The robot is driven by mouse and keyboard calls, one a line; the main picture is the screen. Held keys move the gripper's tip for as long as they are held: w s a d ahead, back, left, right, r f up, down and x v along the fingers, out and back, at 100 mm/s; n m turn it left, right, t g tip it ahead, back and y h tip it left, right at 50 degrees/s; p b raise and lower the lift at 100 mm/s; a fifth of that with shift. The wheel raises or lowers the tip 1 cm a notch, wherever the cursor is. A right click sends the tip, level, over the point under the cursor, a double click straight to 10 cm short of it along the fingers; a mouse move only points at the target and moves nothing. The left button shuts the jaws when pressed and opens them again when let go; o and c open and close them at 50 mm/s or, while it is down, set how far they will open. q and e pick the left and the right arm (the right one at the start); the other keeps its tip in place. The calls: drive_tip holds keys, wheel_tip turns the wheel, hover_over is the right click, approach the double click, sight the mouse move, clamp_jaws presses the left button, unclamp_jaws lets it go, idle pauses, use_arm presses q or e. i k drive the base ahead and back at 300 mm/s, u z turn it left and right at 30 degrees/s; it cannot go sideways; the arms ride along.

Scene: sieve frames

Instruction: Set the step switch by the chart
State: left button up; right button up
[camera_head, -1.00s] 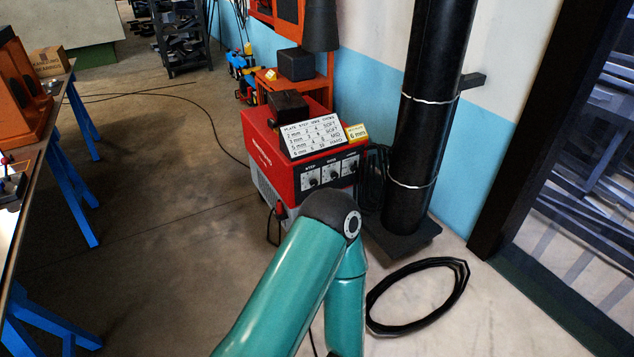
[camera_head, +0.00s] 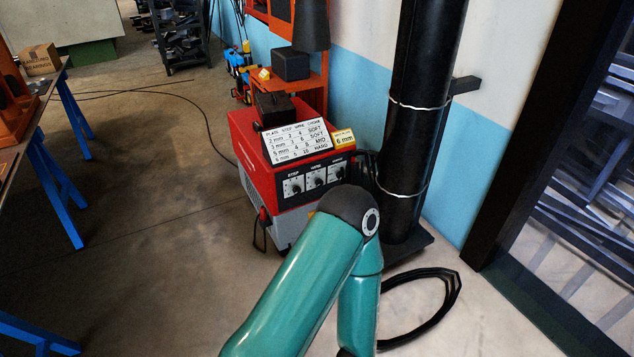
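The red welding machine (camera_head: 244,140) stands on the floor near the middle. The chart (camera_head: 298,142) is a white tilted card on its top, with columns headed plate, step, wire and choke; its small digits are hard to read. A yellow card (camera_head: 343,139) beside it reads 6 mm. The step switch (camera_head: 293,187) is the leftmost of three knobs on the dark front panel; its exact setting is too small to tell. One of my teal arms reaches up in front of the machine's lower right part, its elbow below the panel. Neither gripper is in view.
A black pipe (camera_head: 413,110) with white ties stands right of the machine. A coiled black cable (camera_head: 455,300) lies on the floor at right. A bench on blue trestles (camera_head: 62,190) is at left. The floor between bench and machine is clear except for a thin cable.

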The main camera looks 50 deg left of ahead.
sight(296, 189)
drive_tip(key=i, duration=0.95)
drive_tip(key=z, duration=1.55)
drive_tip(key=i, duration=0.15)
drive_tip(key=u, duration=4.25)
drive_tip(key=i, duration=0.95)
drive_tip(key=z, duration=0.2)
drive_tip(key=k, duration=0.75)
drive_tip(key=u, duration=0.2)
